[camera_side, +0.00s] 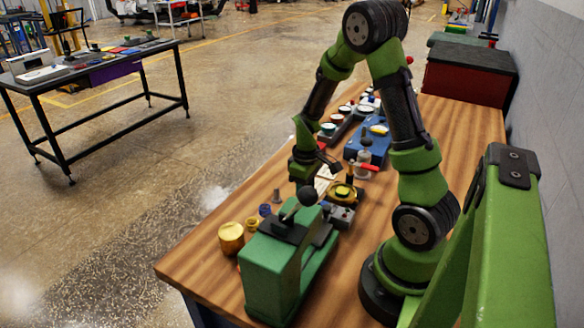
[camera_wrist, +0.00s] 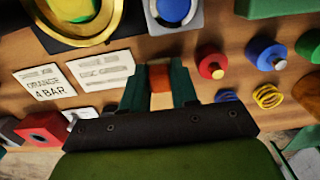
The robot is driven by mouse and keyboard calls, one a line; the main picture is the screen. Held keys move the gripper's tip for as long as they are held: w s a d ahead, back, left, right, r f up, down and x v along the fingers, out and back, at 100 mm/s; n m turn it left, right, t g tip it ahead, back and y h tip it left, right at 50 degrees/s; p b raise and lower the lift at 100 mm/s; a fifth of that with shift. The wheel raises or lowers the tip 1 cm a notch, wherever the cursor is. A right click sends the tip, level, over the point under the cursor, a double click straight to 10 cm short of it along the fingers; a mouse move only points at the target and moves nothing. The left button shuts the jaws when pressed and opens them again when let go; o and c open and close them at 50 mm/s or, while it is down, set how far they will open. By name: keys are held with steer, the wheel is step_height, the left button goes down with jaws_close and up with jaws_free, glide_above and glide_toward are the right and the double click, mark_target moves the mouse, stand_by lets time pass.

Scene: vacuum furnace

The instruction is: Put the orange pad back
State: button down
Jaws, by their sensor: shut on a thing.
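In the wrist view my gripper (camera_wrist: 160,75) is shut on a small orange block, the orange pad (camera_wrist: 161,78), which sits between its two dark green fingers. In the side view my gripper (camera_side: 316,166) is over the middle of the wooden bench, behind the green press; the pad cannot be made out there. White cards lie left of the fingers in the wrist view, and one (camera_wrist: 43,82) reads "ORANGE 4 BAR". A gold round fixture with a green ring (camera_wrist: 88,20) is at the top left of that view and also shows in the side view (camera_side: 343,192).
A green press (camera_side: 275,268) with a black ball-ended lever stands at the bench's near end. Beside it are a gold cup (camera_side: 231,238) and small parts. The wrist view shows a red knob (camera_wrist: 210,62), a blue knob (camera_wrist: 265,53) and a yellow coil (camera_wrist: 267,96) to the right.

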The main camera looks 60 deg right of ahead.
steer(key=shift+f, duration=0.3)
steer(key=shift+f, duration=0.15)
steer(key=c, duration=0.9)
jaws_free()
steer(key=shift+o, duration=0.2)
steer(key=shift+d, duration=0.1)
step_height(320, 180, up, 11)
steer(key=shift+w, duration=0.1)
steer(key=s+a+r+m+t, duration=0.1)
steer(key=s+a+r+t, duration=0.1)
steer(key=a+r, duration=0.2)
steer(key=s+a+r+m+t+y, duration=0.1)
steer(key=a+r, duration=0.3)
steer(key=a, duration=0.4)
steer(key=s+a+r+m+t, duration=0.1)
steer(key=s+a+r+t, duration=0.1)
steer(key=a+r, duration=0.3)
steer(key=shift+s+a+m+t+y, duration=0.15)
steer(key=shift+a+m+t+y, duration=0.05)
steer(key=shift+a+t, duration=0.3)
steer(key=shift+s+a+m+t+y, duration=0.15)
steer(key=shift+a+m+t+y, duration=0.05)
steer(key=shift+a+t, duration=0.25)
steer(key=shift+s+a+r, duration=0.15)
steer(key=shift+s+a, duration=0.25)
